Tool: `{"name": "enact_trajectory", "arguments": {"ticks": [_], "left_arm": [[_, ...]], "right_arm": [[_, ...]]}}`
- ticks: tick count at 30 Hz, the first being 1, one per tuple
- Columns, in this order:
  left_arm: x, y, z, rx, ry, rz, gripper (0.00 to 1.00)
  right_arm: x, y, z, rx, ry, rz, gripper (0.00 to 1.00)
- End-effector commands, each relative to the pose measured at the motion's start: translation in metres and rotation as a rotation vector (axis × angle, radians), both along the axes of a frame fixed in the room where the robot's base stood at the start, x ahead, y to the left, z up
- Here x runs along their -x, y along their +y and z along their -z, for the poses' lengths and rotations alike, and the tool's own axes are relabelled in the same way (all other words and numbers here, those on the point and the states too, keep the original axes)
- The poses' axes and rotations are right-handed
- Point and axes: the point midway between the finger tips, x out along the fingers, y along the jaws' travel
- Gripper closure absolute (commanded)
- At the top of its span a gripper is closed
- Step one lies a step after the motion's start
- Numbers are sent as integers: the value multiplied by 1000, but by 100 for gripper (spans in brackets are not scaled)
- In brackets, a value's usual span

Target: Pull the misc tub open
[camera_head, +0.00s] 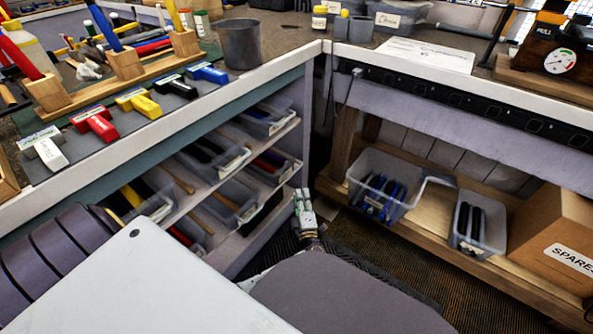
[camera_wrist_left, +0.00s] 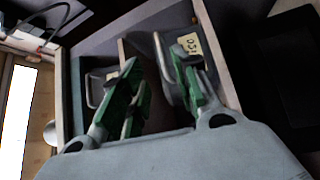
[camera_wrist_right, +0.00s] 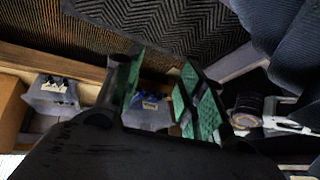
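The misc tub cannot be told for sure, because the tub labels are too small or blurred to read. Several grey tubs, one of them the upper tub (camera_head: 265,120), sit in the shelf unit under the left bench. My left gripper (camera_head: 304,208) is in front of the shelf's right end. In the left wrist view, my left gripper (camera_wrist_left: 155,62) is open, with green pads apart. Its right finger is close to a grey tub with a yellow label (camera_wrist_left: 189,44); contact cannot be told. My right gripper (camera_wrist_right: 160,75) is open and empty, outside the head view.
On the right lower shelf stand a clear bin of blue items (camera_head: 380,190), a smaller bin (camera_head: 478,225) and a cardboard box (camera_head: 555,240). A dark mat (camera_head: 375,265) covers the floor.

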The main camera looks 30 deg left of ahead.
Motion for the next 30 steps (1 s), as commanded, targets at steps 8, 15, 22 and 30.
{"name": "enact_trajectory", "arguments": {"ticks": [8,15,22,30], "left_arm": [[-15,12,-2,-1,-2,-1,69],[-38,32,-6,-1,-1,0,69],[-61,51,-10,-3,-2,0,69],[-86,72,-15,-3,-1,0,69]], "right_arm": [[-1,2,10,-13,-11,6,60],[-4,5,21,-38,-40,17,60],[1,8,46,-62,-53,33,60],[-1,11,60,-88,-80,46,60]]}}
